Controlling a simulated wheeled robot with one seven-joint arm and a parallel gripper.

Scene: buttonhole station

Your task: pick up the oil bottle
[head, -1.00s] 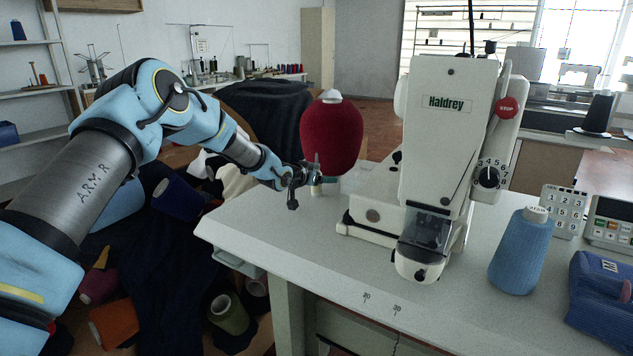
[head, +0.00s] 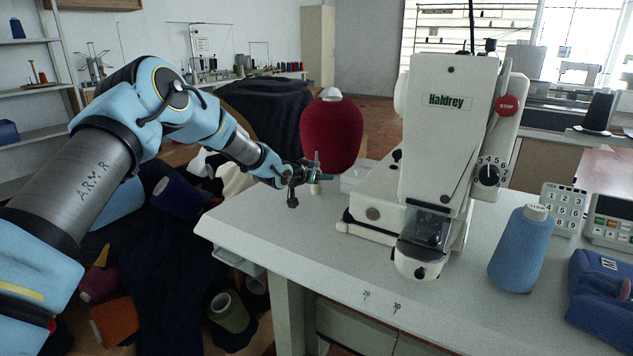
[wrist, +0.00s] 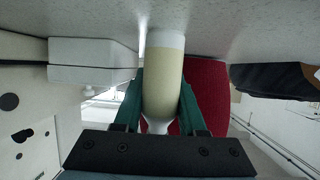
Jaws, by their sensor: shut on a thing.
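The oil bottle (wrist: 163,85) is a small clear bottle of pale yellow liquid with a whitish band at its base. It shows upside down in the wrist view, its narrower neck towards my gripper. My gripper (wrist: 162,100) is shut on it, with one green finger on each side. In the head view my gripper (head: 322,178) is over the far left part of the worktable, and only a little of the bottle (head: 315,188) shows below the fingers. I cannot tell whether its base touches the table.
A large dark red thread cone (head: 331,135) stands just behind my gripper. The white Haldrey machine (head: 435,150) is to the right, with a pale box (head: 357,176) beside it. A blue cone (head: 520,250) stands farther right.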

